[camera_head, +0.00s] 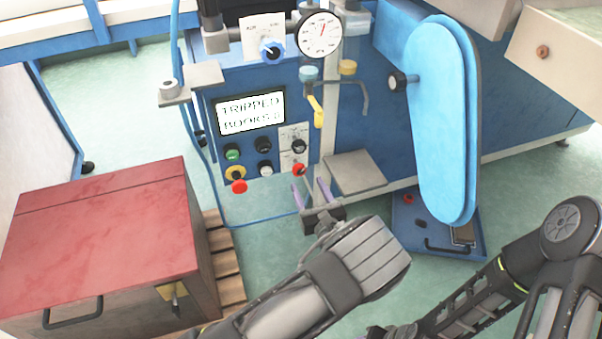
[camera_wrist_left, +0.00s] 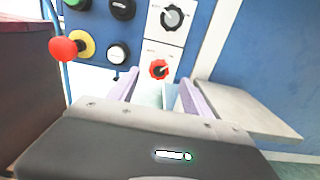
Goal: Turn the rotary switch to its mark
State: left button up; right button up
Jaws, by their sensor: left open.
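Two rotary switches sit one above the other on white plates on the blue machine's front. The upper one has a black knob (camera_head: 299,146) and looks grey-black in the left wrist view (camera_wrist_left: 172,16). The lower one has a red knob (camera_head: 298,169), also seen in the left wrist view (camera_wrist_left: 159,69). My left gripper (camera_head: 310,187) is open and empty, just below and in front of the red knob in the head view. In the left wrist view its two purple fingers (camera_wrist_left: 158,84) point at the panel, with the red knob between and just beyond the tips.
Left of the switches are several push buttons and a red mushroom button (camera_head: 239,187) on a yellow collar. A grey ledge (camera_head: 354,172) juts out close right of the gripper. A red-topped chest (camera_head: 100,225) stands at left.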

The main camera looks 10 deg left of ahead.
aim_at(300, 171)
pick_arm(q)
jog(key=b+x, duration=0.1)
jog(key=x, duration=0.4)
jog(key=shift+w+a+f+b, duration=0.1)
jog(key=shift+f+b, duration=0.05)
jog(key=shift+b, duration=0.2)
jog(key=shift+w+a, duration=0.3)
jog(key=shift+w, duration=0.2)
grip_shut()
